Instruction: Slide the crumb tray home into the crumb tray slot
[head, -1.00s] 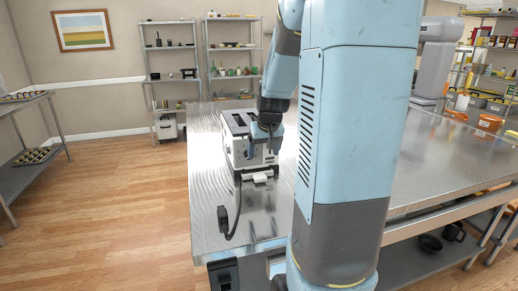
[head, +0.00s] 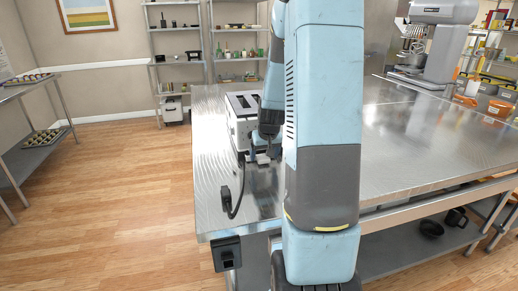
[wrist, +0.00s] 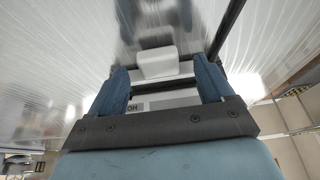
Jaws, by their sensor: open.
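The toaster (head: 240,112), a pale box with dark slots on top, stands on the metal table. The crumb tray (head: 263,159) is a small white piece that sticks out low on the toaster's near side. In the wrist view the white end of the tray (wrist: 155,62) lies between the two blue fingers, with gaps on both sides. My gripper (wrist: 162,66) is open and holds nothing. In the head view it hangs beside the toaster, just above the tray. The slot's opening is hidden, so I cannot tell how far in the tray is.
A black power cord with a plug (head: 226,196) lies on the table (head: 212,150) near its left edge. A black socket box (head: 227,253) is at the near corner. The table top to the right is mostly clear, with a stand mixer (head: 440,45) at the back.

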